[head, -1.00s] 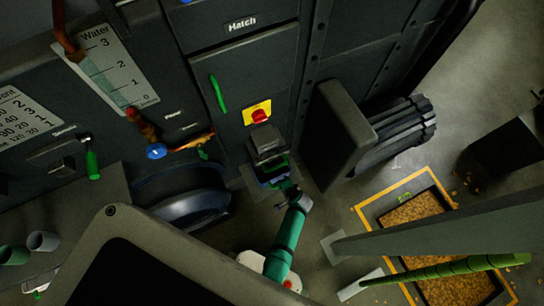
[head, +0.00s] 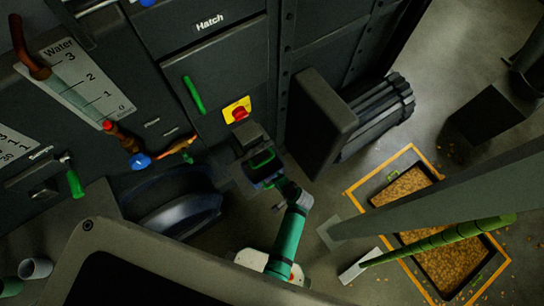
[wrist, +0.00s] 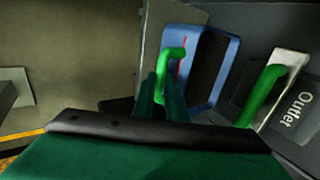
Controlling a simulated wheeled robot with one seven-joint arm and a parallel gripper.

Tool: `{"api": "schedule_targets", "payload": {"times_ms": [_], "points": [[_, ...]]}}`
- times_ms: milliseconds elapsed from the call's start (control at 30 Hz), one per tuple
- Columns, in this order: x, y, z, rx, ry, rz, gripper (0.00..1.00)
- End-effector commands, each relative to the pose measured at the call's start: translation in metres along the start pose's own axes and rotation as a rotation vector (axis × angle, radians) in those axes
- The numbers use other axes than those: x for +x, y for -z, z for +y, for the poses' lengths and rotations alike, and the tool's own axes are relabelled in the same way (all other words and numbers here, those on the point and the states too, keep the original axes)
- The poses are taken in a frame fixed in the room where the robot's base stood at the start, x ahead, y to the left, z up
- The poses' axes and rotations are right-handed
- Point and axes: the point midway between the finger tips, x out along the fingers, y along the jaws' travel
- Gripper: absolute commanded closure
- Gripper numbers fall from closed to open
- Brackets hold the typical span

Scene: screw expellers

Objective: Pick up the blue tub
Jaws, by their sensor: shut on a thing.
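The blue tub (wrist: 228,62) is in the upper middle of the wrist view, with a dark inside and a green handle (wrist: 172,58) on its near left side. My gripper (wrist: 163,95) is shut on this green handle; its dark green fingers partly cover the lower end. In the head view my gripper (head: 281,184) is at the foot of the machine, under the grey outlet box.
Beside the tub is the outlet plate with its own green handle (wrist: 262,95). A grey panel with a ribbed cylinder (head: 380,118) juts out to the right of my arm. A round dark drum (head: 178,200) stands left. A yellow-framed tray of pellets (head: 455,262) lies on the floor at right.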

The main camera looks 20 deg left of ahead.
Motion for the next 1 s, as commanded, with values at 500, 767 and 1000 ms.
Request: {"api": "schedule_targets", "payload": {"times_ms": [500, 767, 1000], "points": [[-0.069, -0.002, 0.107, 0.001, 0.0, 0.002, 1.0], [-0.082, -0.002, 0.128, -0.001, 0.001, 0.002, 1.0], [-0.084, -0.003, 0.13, -0.002, 0.001, 0.001, 1.0]]}}
